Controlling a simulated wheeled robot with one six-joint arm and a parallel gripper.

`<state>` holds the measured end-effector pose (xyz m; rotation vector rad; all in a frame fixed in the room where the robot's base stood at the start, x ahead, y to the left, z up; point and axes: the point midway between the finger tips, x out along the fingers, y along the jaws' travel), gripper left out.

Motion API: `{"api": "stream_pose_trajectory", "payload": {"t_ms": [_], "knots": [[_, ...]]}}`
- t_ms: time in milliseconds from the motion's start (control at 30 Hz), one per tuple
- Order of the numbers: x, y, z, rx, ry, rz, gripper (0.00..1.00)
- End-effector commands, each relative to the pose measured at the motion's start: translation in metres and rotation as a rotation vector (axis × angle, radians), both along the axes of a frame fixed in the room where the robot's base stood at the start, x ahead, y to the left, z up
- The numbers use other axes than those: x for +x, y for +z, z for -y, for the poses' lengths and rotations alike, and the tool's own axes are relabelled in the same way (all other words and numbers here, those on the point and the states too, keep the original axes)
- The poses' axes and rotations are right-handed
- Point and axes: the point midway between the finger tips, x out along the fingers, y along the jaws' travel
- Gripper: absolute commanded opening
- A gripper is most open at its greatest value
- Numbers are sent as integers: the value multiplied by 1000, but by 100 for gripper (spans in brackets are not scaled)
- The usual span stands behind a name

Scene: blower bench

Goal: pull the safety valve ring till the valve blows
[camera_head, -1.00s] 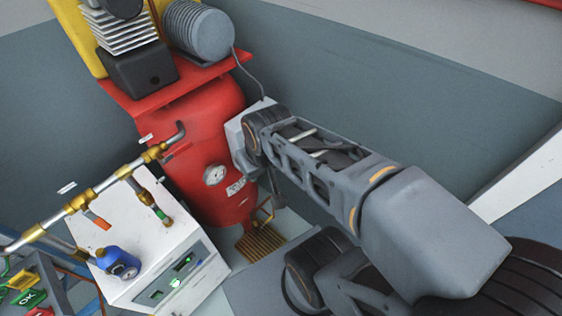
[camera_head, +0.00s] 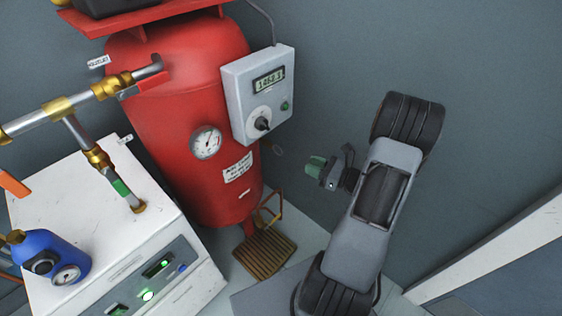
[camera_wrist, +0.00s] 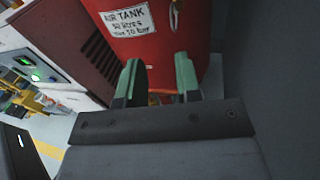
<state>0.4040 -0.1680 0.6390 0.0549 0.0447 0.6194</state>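The red air tank (camera_head: 185,110) stands upright in the head view. A small ring (camera_head: 278,150) hangs from a brass fitting (camera_head: 265,146) on the tank's right side, below the grey box.
A grey control box (camera_head: 258,92) with a display and knob sits above the ring. A pressure gauge (camera_head: 206,142) is on the tank front. A slatted brown pedal (camera_head: 265,255) lies on the floor below. A white cabinet (camera_head: 100,225) stands left.

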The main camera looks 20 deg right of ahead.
Motion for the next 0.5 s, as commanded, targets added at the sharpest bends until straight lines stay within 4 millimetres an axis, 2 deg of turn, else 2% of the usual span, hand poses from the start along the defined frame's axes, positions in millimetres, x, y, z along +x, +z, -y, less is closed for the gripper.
{"api": "stream_pose_trajectory", "payload": {"t_ms": [33,167,500], "knots": [[1,-9,6,22,-29,1,31],[11,-13,6,43,-60,4,31],[64,-13,-29,41,-56,5,31]]}}
